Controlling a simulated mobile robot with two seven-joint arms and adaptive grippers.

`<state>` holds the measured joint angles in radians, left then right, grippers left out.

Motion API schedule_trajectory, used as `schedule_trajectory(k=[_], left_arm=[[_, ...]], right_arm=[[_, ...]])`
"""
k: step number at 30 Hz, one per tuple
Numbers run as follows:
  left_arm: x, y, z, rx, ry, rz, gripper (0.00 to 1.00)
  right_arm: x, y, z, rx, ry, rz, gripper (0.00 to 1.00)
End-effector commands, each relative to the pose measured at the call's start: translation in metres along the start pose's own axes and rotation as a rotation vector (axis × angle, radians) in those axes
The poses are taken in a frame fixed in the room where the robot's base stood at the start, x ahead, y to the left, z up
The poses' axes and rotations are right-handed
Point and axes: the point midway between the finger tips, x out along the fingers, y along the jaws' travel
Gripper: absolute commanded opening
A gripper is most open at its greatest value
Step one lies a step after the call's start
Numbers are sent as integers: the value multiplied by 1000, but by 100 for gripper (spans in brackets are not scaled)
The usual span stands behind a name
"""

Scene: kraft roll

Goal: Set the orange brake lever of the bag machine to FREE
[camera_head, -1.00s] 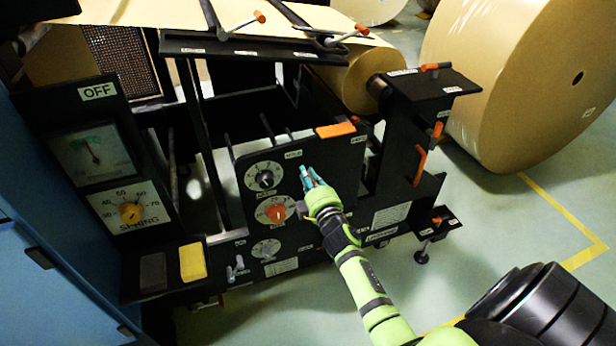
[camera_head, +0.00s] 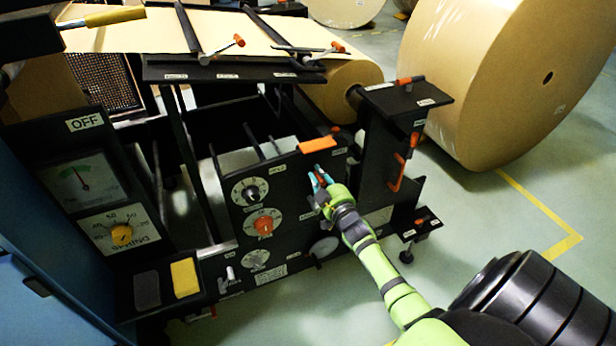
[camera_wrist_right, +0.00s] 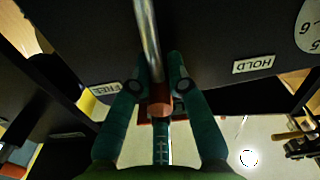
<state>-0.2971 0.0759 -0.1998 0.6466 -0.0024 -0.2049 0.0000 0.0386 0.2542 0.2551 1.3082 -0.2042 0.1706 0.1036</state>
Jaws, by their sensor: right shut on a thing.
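The brake lever, a thin metal rod with an orange end (camera_wrist_right: 159,106), stands out from the bag machine's dark panel (camera_head: 285,187). Its rod runs down from the top of the wrist view. My right gripper (camera_head: 319,180) is at the panel's upper right, below an orange block. In the wrist view its teal fingers (camera_wrist_right: 158,90) are shut on the lever at its orange end. The FREE label (camera_wrist_right: 104,91) is at the left of the lever there and the HOLD label (camera_wrist_right: 253,64) at the right; the lever lies between them. My left gripper is not in view.
Two dials, a black-knobbed one (camera_head: 250,191) and an orange-knobbed one (camera_head: 264,226), sit left of my right gripper. An orange handle (camera_head: 397,172) is on the post to the right. Large kraft rolls (camera_head: 490,80) stand behind.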

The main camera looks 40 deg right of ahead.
Motion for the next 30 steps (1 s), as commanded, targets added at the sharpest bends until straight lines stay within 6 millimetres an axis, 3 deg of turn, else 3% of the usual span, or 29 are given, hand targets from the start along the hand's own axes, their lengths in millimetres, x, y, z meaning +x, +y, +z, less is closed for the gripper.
schedule_trajectory(k=[8, 15, 22, 30], left_arm=[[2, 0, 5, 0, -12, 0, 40], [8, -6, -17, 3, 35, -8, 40], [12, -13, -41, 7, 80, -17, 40], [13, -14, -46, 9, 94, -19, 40]], right_arm=[[0, 26, 18, 245, -3, 0, 0], [0, 40, 32, 411, -2, -1, 0], [0, 46, 40, 408, -3, -1, 0], [0, 49, 43, 406, -3, -1, 0]])
